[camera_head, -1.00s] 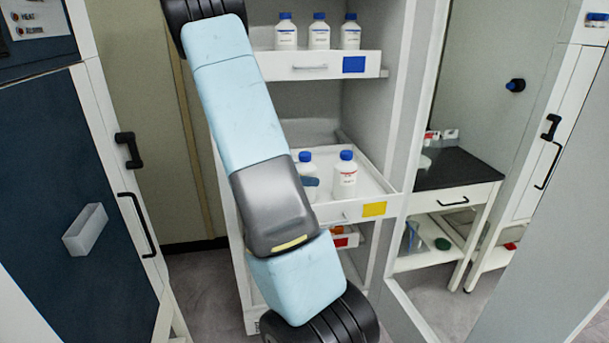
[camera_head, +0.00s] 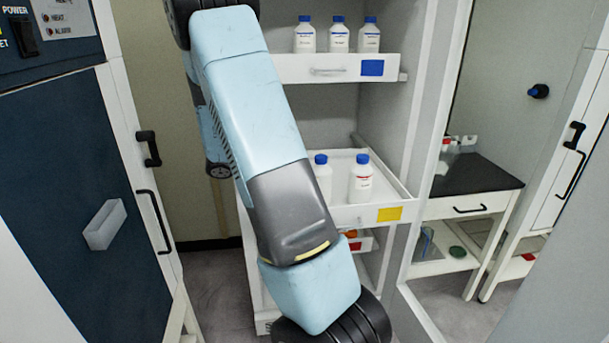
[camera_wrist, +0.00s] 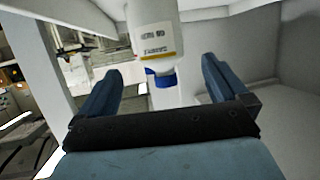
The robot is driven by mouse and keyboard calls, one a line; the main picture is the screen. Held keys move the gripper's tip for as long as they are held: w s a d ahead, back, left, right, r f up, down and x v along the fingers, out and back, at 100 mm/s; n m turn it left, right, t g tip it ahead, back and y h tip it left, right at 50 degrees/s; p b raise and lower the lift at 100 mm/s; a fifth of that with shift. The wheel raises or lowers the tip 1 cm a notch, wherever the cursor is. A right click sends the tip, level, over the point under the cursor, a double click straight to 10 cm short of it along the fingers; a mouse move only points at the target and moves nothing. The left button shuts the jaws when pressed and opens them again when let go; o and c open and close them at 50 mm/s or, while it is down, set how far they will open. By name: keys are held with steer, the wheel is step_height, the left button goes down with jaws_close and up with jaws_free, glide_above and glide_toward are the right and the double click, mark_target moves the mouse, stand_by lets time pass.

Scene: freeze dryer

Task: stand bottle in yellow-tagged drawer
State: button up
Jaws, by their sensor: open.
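The yellow-tagged drawer (camera_head: 345,216) is pulled out of the cabinet, with its yellow tag (camera_head: 389,214) on the front. Two white bottles with blue caps stand upright in it: a right bottle (camera_head: 361,182) and a left bottle (camera_head: 323,180), partly hidden by my arm. My gripper is hidden in the head view. In the wrist view my gripper (camera_wrist: 160,66) is open, its two blue fingers apart. A white bottle with a blue cap (camera_wrist: 155,32) appears upside down in that picture, beyond and between the fingers.
Above, a blue-tagged drawer (camera_head: 330,72) holds three similar bottles. Below, a red-tagged drawer (camera_head: 358,244) is partly hidden. A dark-blue machine door (camera_head: 60,210) stands at left. A black-topped bench (camera_head: 470,180) stands at right.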

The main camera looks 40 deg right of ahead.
steer(key=w+a+r+n+t+y, duration=0.3)
steer(key=w+a+r+n+t, duration=0.35)
steer(key=w+r+t, duration=0.45)
steer(key=s+a+r+n+t+y, duration=0.2)
steer(key=a+r+n+t+y, duration=0.4)
steer(key=a, duration=0.5)
steer(key=s+a+r+n+g+y, duration=0.1)
steer(key=s+a+r+n+y, duration=0.15)
steer(key=s+a, duration=0.35)
steer(key=s+a+r+n+g+y, duration=0.1)
steer(key=s+a+n+y, duration=0.3)
steer(key=s, duration=0.4)
steer(key=s+f+n+g+h, duration=0.1)
steer(key=s+g, duration=0.1)
steer(key=s, duration=0.6)
steer(key=s+d+f+n+g+h, duration=0.1)
steer(key=s+n+g, duration=0.1)
steer(key=s, duration=0.5)
steer(key=shift+s+d+f+g, duration=0.15)
steer(key=shift+s+f+g, duration=0.15)
steer(key=shift+s+f, duration=0.1)
